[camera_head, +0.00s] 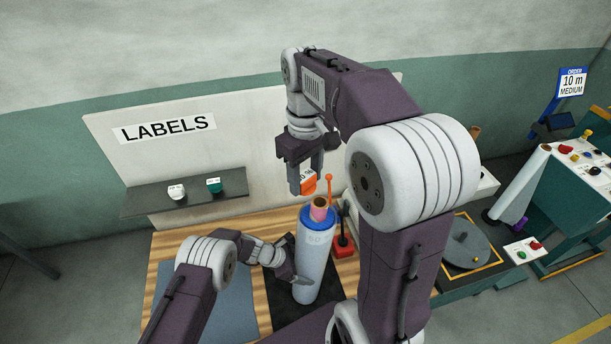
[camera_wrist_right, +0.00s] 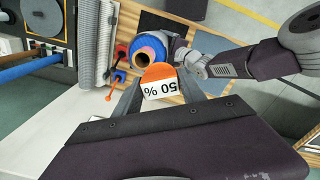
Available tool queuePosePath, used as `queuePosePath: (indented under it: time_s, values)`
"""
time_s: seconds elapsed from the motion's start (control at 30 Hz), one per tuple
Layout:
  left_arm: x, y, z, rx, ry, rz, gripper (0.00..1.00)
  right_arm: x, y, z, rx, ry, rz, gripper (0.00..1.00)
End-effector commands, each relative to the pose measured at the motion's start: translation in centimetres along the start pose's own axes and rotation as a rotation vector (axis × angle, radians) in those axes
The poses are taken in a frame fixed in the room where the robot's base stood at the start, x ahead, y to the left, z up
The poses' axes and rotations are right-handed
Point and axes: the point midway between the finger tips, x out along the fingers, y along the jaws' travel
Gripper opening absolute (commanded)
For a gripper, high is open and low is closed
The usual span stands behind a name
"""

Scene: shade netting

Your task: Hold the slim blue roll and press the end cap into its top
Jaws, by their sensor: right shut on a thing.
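The slim roll (camera_head: 314,262) stands upright on a black mat, with a pale blue-grey body, a blue top rim and a brownish core opening. In the right wrist view its blue top (camera_wrist_right: 150,42) lies just beyond my right fingertips. My right gripper (camera_head: 306,178) is shut on the orange end cap (camera_head: 309,187), above and slightly left of the roll's top, apart from it. The cap (camera_wrist_right: 158,74) carries a white label reading 50 %. My left gripper (camera_head: 285,267) is at the roll's lower left side; whether its fingers close on the roll is unclear.
A red stand (camera_head: 343,247) and an orange-tipped rod (camera_head: 329,186) are close right of the roll. A dark shelf (camera_head: 185,193) with a white and a green item is at left. A blue mat (camera_head: 225,295) lies on the wooden table. A bench with a grey disc (camera_head: 467,246) is at right.

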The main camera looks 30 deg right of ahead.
Motion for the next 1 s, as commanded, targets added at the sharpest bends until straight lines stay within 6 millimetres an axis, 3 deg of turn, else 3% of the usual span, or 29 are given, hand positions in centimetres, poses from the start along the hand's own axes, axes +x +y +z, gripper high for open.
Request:
queuePosePath:
  time_s: [0.03, 0.23, 1.0]
  values:
    - [0.0, 0.0, 0.0, 0.000, 0.000, 0.000, 0.72, 0.0, 0.0, 0.0, 0.000, 0.000, 0.000, 0.09]
    - [0.0, 0.0, 0.0, 0.000, 0.000, 0.000, 0.16, 0.0, 0.0, 0.0, 0.000, 0.000, 0.000, 0.09]
    - [-0.9, 0.0, -1.4, 0.000, -0.070, 0.001, 0.15, 0.0, 0.0, 0.0, 0.000, 0.000, 0.000, 0.09]
